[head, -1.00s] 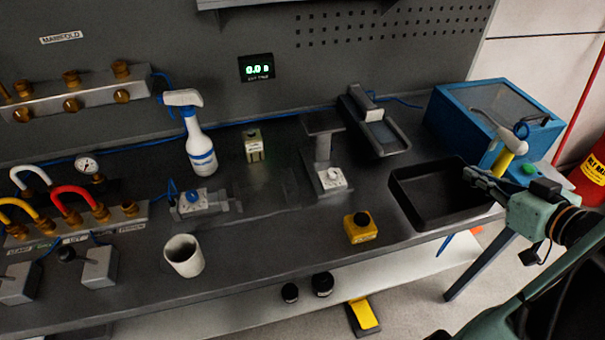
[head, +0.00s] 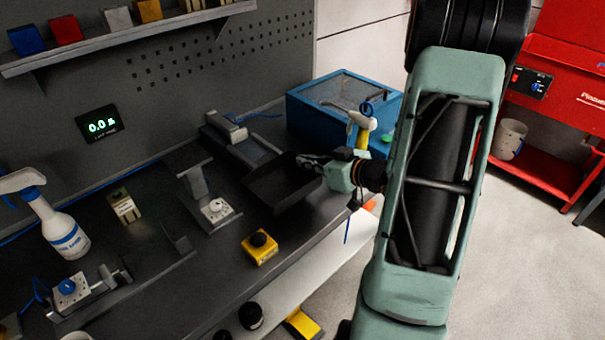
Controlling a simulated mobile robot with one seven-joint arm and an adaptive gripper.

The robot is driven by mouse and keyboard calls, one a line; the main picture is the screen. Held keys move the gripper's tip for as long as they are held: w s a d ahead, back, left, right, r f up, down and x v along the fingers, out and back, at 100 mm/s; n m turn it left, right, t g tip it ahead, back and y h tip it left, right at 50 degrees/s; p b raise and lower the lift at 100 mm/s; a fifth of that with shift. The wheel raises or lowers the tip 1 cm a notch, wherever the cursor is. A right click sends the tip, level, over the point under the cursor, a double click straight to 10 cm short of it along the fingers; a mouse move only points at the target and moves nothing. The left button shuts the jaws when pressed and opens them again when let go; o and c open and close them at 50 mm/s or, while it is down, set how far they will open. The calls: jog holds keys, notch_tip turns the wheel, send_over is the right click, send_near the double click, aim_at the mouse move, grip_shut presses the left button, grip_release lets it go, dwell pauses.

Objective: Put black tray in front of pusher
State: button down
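The black tray (head: 272,194) is a shallow open rectangle at the right part of the dark bench, left of and below the blue box. My gripper (head: 308,163) reaches in from the right, and its fingers close on the tray's far right rim. The tray looks level and empty; I cannot tell if it rests on the bench or hangs just above it. A grey slide fixture with a block (head: 238,134), perhaps the pusher, stands behind the tray, to its upper left.
A grey post stand (head: 194,183) is at left, a yellow button box (head: 260,248) in front. My green arm covers the right middle.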

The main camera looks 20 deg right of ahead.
aim_at(303, 173)
jog(key=shift+w+a+f, duration=0.2)
jog(key=shift+w+f, duration=0.35)
jog(key=shift+f, duration=0.15)
jog(key=shift+w+f, duration=0.15)
jog(key=shift+f, duration=1.5)
jog(key=shift+f+b, duration=0.2)
jog(key=shift+b, duration=0.2)
jog(key=c, duration=2.2)
grip_release()
jog(key=shift+o, duration=0.2)
jog(key=shift+r, duration=0.15)
